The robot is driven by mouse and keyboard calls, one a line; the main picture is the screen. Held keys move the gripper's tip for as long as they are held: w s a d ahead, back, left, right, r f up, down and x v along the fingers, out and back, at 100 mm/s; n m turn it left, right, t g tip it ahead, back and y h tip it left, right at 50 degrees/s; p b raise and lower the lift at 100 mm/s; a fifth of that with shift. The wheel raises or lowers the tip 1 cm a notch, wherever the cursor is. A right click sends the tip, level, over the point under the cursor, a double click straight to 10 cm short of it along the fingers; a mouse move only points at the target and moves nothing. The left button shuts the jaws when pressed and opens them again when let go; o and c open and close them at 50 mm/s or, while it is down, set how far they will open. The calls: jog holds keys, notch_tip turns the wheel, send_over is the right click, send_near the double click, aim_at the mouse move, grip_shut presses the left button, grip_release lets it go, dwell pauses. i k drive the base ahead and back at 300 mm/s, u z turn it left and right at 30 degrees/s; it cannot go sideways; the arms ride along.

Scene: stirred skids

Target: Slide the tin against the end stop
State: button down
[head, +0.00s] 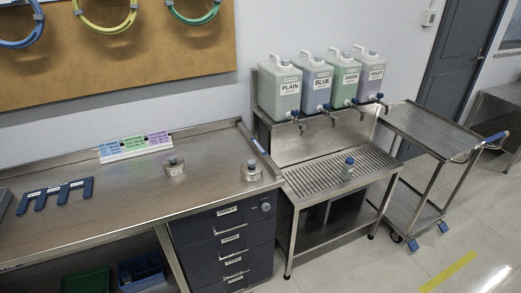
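Two squat metal tins with dark knobbed tops stand upright on the steel worktop (110,205). One tin (175,168) is right of centre towards the back. The other tin (251,173) is near the right end. A raised strip with a blue label, which looks like the end stop (259,147), runs along the worktop's right edge. The right tin is close to this strip; I cannot tell whether they touch. The left tin is well apart from it. My gripper is not in view.
A label rack (135,147) stands at the back. A dark blue slotted holder (55,194) lies at left. Right of the worktop is a grated drain stand (325,178) with a small bottle (348,168) and several jugs above. A cart (432,135) stands further right. The worktop's front middle is clear.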

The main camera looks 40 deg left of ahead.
aim_at(246, 178)
jog(key=u, duration=0.15)
jog(key=i, duration=0.35)
jog(key=u, duration=1.95)
